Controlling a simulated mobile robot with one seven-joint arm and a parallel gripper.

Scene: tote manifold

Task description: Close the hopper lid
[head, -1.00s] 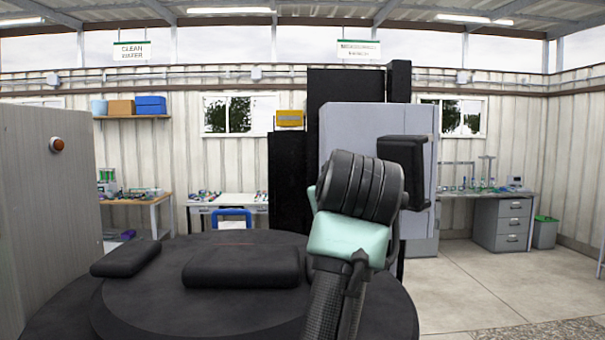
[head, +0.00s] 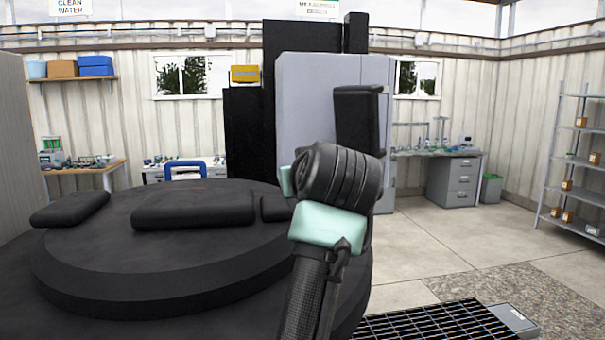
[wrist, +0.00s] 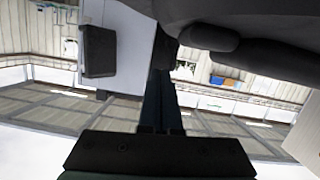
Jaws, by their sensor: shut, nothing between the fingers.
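I cannot pick out the hopper or its lid with certainty in either view. In the head view, my arm's dark ribbed joint and pale green link stand in the middle and hide the far end of the arm, so my gripper does not show there. In the wrist view, my gripper (wrist: 164,60) shows as dark fingers together above a black bar, shut and empty. No object touches the fingers.
A tall grey panel (head: 305,100) with a black box (head: 357,120) stands behind my arm, beside tall dark uprights. Workbenches line the back wall. A shelf rack (head: 575,160) stands at right. A floor grating (head: 430,322) lies front right. Concrete floor between is clear.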

